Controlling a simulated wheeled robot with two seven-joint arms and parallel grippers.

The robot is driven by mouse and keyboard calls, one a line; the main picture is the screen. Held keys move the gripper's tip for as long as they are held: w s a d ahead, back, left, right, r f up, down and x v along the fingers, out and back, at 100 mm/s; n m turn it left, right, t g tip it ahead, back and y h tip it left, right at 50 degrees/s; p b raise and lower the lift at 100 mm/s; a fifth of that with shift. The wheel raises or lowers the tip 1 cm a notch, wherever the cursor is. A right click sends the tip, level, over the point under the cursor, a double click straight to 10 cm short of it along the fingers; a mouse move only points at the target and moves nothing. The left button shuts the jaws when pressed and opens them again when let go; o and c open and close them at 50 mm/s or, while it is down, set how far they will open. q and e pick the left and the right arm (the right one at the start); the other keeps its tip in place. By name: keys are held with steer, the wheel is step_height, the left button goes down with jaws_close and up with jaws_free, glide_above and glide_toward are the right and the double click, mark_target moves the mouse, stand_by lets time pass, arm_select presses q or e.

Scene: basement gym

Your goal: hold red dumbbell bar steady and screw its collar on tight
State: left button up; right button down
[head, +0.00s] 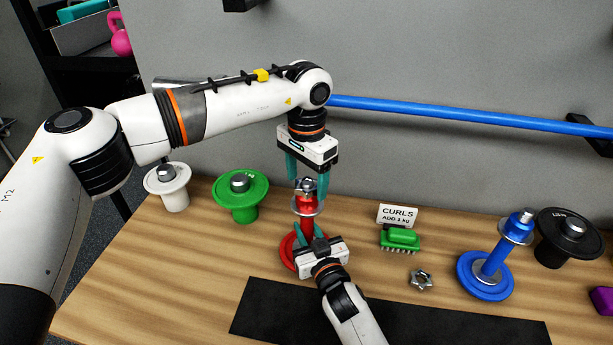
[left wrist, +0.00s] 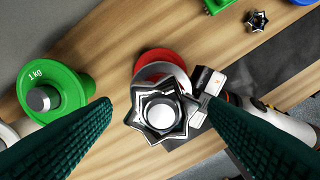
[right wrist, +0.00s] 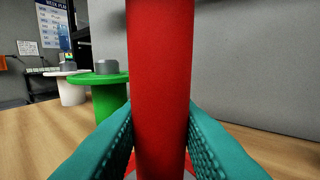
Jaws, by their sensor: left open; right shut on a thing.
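The red dumbbell bar (head: 306,228) stands upright on its red base plate (head: 287,250). It fills the middle of the right wrist view (right wrist: 160,80). A silver star-shaped collar (head: 305,186) sits around the top of the bar, above a pale disc. The left wrist view shows the collar from above (left wrist: 160,113), around the bar's round end. My right gripper (head: 316,240) is shut on the red bar, low down, below the collar. My left gripper (head: 307,180) points down from above, open, with one finger on each side of the collar. Its fingers look apart from the collar.
A loose star collar (head: 421,279) lies right of the red dumbbell. A green brush (head: 400,239) and a CURLS card (head: 397,215) stand behind it. A blue dumbbell (head: 488,270) and black weight (head: 568,235) are at right; green (head: 241,200) and white (head: 172,188) weights at left.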

arm_select(q)
steer(key=shift+r, duration=2.2)
steer(key=shift+c, duration=0.4)
